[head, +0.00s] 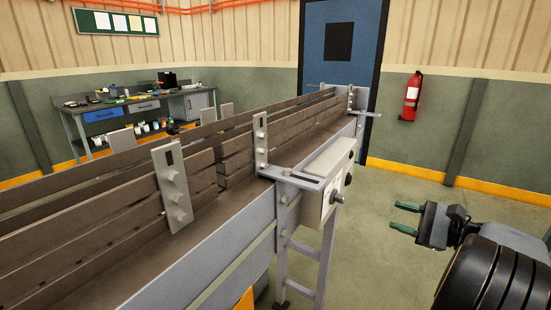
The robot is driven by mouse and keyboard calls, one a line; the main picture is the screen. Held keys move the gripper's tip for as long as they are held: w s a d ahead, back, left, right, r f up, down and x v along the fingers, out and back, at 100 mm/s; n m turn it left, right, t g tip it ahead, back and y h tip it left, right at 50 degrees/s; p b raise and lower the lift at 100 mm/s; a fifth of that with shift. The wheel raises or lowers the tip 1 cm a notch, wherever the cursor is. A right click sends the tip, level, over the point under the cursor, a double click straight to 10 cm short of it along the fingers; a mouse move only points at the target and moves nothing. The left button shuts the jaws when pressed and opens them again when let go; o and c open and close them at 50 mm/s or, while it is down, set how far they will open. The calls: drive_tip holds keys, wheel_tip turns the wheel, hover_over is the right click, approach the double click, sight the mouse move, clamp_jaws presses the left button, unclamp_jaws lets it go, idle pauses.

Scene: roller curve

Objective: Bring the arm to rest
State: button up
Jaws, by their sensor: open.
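My gripper (405,218) is at the right of the head view, with its two green fingers apart and nothing between them. The fingers point left toward the conveyor (245,255). A gap of open floor shows between them and the conveyor in the picture. My dark arm link shows at the lower right corner. The rest of the arm is out of view.
The conveyor runs from lower left to the back middle, with slatted side guards (100,220) and a grey control box (325,180) on its near side. A workbench (135,105), blue door (338,60) and fire extinguisher (410,97) stand behind. Floor (400,175) at right is clear.

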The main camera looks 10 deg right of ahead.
wheel_tip(320, 180, down, 8)
drive_tip(key=r+g+h, duration=0.1)
drive_tip(key=g+h, duration=0.2)
drive_tip(key=s+a+f+n+g+h+p, duration=0.45)
drive_tip(key=a+g, duration=0.25)
drive_tip(key=a, duration=0.2)
drive_tip(key=s+a+r+n+t+h+p, duration=0.1)
drive_tip(key=a+r+n+h+p, duration=0.4)
drive_tip(key=a+r+n, duration=0.5)
drive_tip(key=s+a+n+p, duration=0.1)
drive_tip(key=a+n+p, duration=0.1)
drive_tip(key=a+n, duration=0.1)
drive_tip(key=shift+s+a+p, duration=0.3)
drive_tip(key=shift+s+a, duration=0.05)
drive_tip(key=shift+s, duration=0.05)
drive_tip(key=shift+h, duration=0.25)
